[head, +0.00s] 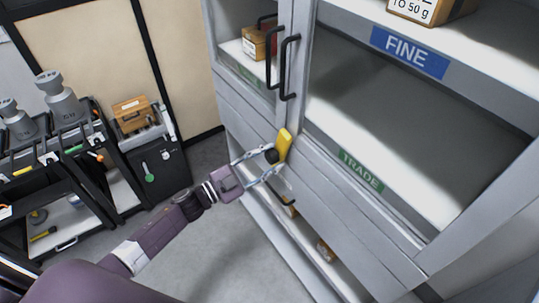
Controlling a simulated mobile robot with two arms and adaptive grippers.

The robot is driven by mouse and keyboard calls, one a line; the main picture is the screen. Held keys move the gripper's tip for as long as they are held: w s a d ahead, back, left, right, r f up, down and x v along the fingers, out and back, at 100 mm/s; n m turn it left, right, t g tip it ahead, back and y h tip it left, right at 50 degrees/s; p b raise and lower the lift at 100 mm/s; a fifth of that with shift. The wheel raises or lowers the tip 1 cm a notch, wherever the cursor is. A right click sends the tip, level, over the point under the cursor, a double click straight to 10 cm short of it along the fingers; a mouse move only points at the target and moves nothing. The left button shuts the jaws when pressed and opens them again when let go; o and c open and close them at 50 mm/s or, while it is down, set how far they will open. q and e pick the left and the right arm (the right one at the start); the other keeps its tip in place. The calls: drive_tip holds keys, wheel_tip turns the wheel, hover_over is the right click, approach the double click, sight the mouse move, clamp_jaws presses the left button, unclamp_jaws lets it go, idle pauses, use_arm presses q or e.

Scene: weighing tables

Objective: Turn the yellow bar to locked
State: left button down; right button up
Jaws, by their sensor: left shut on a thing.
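The yellow bar (285,146) is on the front of the grey cabinet (250,122), just below the two black door handles. My left gripper (276,160) reaches in from the lower left and is shut on the yellow bar. Its fingers partly hide the bar's lower end. No lock markings can be read. My right gripper is not in view.
Black handles (290,68) stick out above the bar. The cabinet has a blue FINE label (409,53) and a green TRADE label (360,170). A rack with grey weights (62,98) stands at left. Grey floor (225,255) lies clear between.

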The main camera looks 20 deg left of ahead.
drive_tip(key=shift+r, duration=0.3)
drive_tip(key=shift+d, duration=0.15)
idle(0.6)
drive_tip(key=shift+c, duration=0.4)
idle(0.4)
